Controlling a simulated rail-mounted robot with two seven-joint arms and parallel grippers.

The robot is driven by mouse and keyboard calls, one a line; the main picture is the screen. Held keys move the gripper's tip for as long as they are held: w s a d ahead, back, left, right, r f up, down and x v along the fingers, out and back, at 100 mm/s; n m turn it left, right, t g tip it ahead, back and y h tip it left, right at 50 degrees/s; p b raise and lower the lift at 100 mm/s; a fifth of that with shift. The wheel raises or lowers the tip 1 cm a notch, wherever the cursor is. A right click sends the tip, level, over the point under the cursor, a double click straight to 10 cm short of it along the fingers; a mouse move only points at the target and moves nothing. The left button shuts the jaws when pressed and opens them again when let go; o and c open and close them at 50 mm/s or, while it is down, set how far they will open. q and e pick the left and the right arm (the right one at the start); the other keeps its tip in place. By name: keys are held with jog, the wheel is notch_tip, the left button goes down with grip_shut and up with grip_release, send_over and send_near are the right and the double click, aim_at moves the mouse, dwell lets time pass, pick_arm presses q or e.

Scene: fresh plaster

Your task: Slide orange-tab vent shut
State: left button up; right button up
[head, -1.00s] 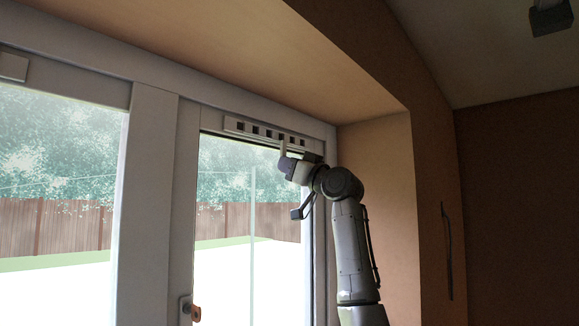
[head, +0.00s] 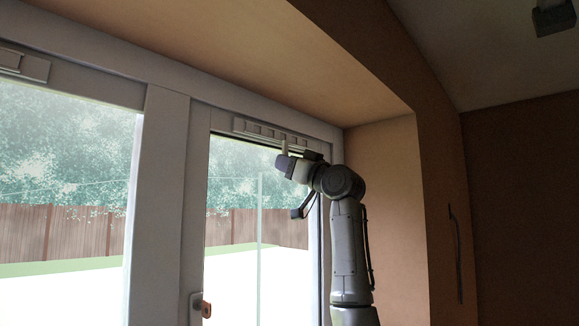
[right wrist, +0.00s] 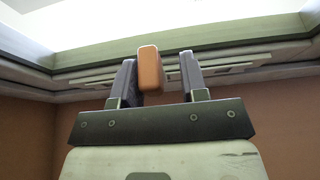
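The vent (head: 262,131) is a pale slotted strip on the top frame of the right window. Its slots look pale and covered in the head view, though small dark patches show on the strip in the right wrist view (right wrist: 232,69). The orange tab (right wrist: 149,68) stands between the fingers of my right gripper (right wrist: 158,76). The tab is close against the left finger, with a gap to the right finger, so the gripper is open around it. In the head view my right gripper (head: 284,147) is at the vent's right part and the tab is hidden. My left gripper is not in view.
A second vent (head: 30,68) sits above the left window. A window handle with an orange part (head: 205,308) is low on the middle frame. The deep plaster reveal (head: 385,170) closes in right of my arm, with the sloping soffit (head: 250,70) above.

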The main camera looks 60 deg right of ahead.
jog(key=shift+o, duration=0.3)
jog(key=shift+d, duration=0.1)
jog(key=shift+s+f+b, duration=0.35)
jog(key=shift+s+b, duration=0.1)
jog(key=b+v, duration=0.6)
jog(key=v, duration=0.6)
jog(key=shift+s+a+b, duration=0.3)
jog(key=shift+s+b, duration=0.05)
jog(key=shift+s, duration=0.05)
jog(key=shift+r, duration=0.1)
